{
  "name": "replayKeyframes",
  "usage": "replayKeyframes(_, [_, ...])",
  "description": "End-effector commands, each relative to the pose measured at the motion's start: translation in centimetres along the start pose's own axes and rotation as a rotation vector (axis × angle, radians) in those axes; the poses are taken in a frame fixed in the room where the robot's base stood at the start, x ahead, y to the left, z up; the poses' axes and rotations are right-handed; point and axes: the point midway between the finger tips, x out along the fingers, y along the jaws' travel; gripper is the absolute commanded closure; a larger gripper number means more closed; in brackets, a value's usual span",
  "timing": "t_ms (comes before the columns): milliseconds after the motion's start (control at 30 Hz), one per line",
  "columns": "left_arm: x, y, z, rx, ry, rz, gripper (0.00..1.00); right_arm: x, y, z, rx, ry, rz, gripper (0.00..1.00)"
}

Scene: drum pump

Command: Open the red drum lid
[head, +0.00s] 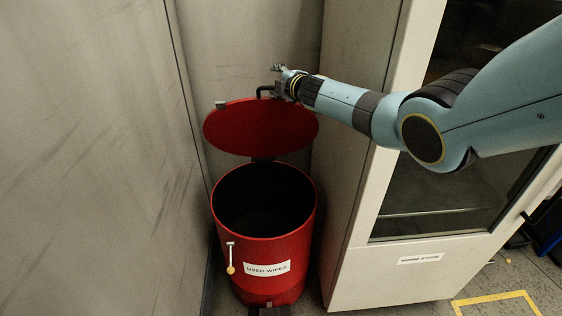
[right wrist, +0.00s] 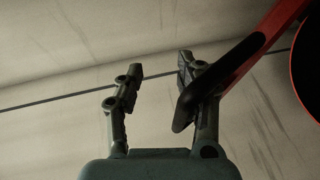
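The red drum (head: 264,225) stands upright on the floor, labelled "USED WIPES", with its dark inside showing. Its red lid (head: 255,135) is raised and tilted back behind the drum's mouth. A black handle (head: 263,90) sits at the lid's top edge. My right gripper (head: 279,69) is at that top edge, beside the handle. In the right wrist view, my right gripper (right wrist: 157,78) has its fingers spread apart. The black handle (right wrist: 215,85) overlaps the right-hand finger there; contact cannot be told. My left gripper is not in view.
A pale cabinet (head: 350,200) with a dark glass door stands close to the drum's right. Grey walls (head: 90,150) close in the left and back. A yellow floor marking (head: 495,300) lies at the lower right. A small tag (head: 230,268) hangs on the drum's front.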

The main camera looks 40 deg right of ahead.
Motion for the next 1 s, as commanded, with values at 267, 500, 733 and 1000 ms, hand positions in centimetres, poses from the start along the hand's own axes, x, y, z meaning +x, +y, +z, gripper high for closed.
replayKeyframes(267, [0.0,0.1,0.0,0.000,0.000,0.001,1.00,-4.5,-3.8,-2.0,0.002,0.005,0.005,0.66])
replayKeyframes(500, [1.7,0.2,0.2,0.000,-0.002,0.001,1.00,-7.8,-7.8,-3.4,0.002,0.004,0.004,0.66])
replayKeyframes(733, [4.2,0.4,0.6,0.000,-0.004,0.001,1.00,-10.7,-11.9,-4.6,0.003,0.005,0.005,0.66])
replayKeyframes(1000, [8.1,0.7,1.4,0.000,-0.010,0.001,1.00,-13.3,-17.2,-5.7,0.002,0.004,0.004,0.66])
